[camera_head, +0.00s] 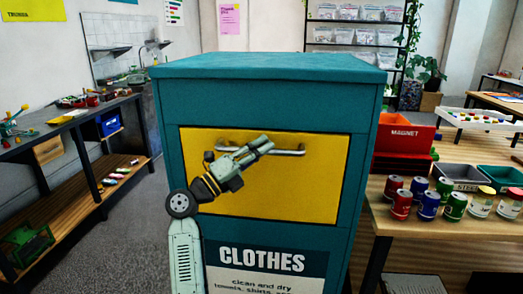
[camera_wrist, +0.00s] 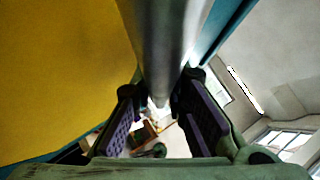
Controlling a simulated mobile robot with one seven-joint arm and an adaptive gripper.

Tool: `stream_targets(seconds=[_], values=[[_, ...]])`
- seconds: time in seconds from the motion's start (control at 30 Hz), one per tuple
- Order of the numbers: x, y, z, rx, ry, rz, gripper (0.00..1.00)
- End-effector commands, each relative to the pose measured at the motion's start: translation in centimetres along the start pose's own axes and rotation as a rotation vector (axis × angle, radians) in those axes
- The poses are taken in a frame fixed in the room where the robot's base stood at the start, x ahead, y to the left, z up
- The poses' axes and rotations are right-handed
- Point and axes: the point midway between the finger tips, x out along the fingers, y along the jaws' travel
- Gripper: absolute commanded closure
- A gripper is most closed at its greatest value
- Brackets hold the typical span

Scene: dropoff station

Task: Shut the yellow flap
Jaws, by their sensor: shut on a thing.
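The yellow flap (camera_head: 310,190) is on the front of a teal clothes box (camera_head: 270,98), above a "CLOTHES" label. It looks upright and about level with the box front; I cannot tell whether a small gap is left. A silver bar handle (camera_head: 291,152) runs across its upper part. My gripper (camera_head: 265,146) is at the middle of this handle. In the wrist view the handle (camera_wrist: 163,50) runs between my two purple-padded fingers (camera_wrist: 163,112), which are shut on it. The yellow flap (camera_wrist: 60,70) fills the left of that view.
A wooden table (camera_head: 460,226) with several cans, a red "MAGNET" bin (camera_head: 405,134) and other bins stands close on the right. A dark bench (camera_head: 75,125) with small items stands on the left. Grey floor shows between it and the box.

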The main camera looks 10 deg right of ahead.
Motion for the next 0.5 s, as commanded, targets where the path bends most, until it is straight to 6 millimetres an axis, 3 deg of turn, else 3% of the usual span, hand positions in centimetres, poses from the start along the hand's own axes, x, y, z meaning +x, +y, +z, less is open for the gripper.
stream_targets(seconds=[0.17,0.2,0.5], values=[[-0.11,0.41,-0.12,-0.001,0.002,0.006,1.0],[-0.11,0.41,-0.12,-0.001,0.002,0.006,0.85],[-0.05,0.2,-0.09,-0.001,0.001,0.003,0.65]])
